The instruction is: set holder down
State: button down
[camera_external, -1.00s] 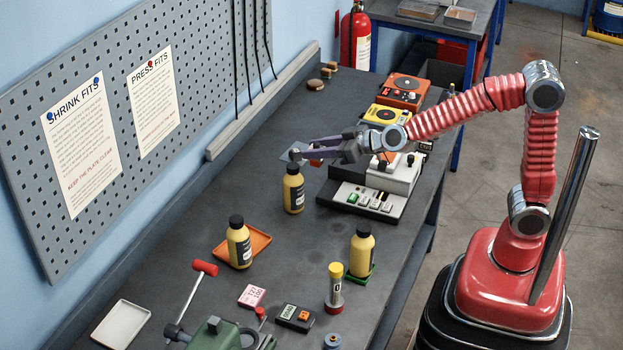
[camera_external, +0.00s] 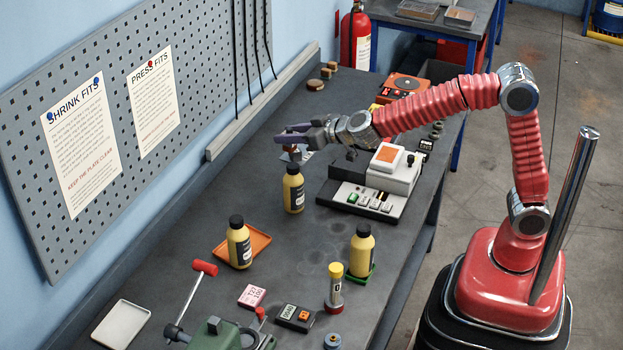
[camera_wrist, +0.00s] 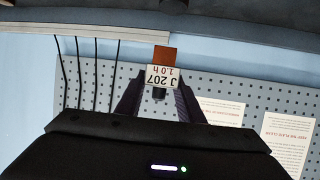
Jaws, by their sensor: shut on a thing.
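My gripper (camera_external: 281,134) is over the bench, pointing towards the pegboard wall, with its jaws shut on the holder. In the wrist view the holder shows between the fingertips as a white label (camera_wrist: 162,75) reading "J 207 1.0 h", upside down, with an orange-brown piece (camera_wrist: 165,53) beyond it and a small dark part on the near side. In the external view only small red and grey bits of it (camera_external: 293,149) show below the fingers, above the cap of a yellow bottle (camera_external: 293,190). I cannot tell the gap between them.
Two more yellow bottles stand on an orange tray (camera_external: 262,240) and a green mat (camera_external: 370,273). A red hot plate (camera_external: 404,86) is behind. Bare bench (camera_external: 245,175) lies left of the bottle.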

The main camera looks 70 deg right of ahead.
jog(key=w+a+f+m+g+h, duration=0.1)
jog(key=w+m+h, duration=0.3)
jog(key=w, duration=0.5)
jog(key=w+a+f+m+g+h, duration=0.2)
jog(key=a+f+m+h, duration=0.1)
jog(key=f, duration=0.6)
jog(key=shift+a+f+g+h, duration=0.2)
jog(key=shift+f+g+h, duration=0.1)
jog(key=shift+f, duration=0.1)
jog(key=shift+f, duration=0.1)
jog(key=shift+f, duration=3)
jog(key=shift+f, duration=1.9)
jog(key=shift+f, duration=0.1)
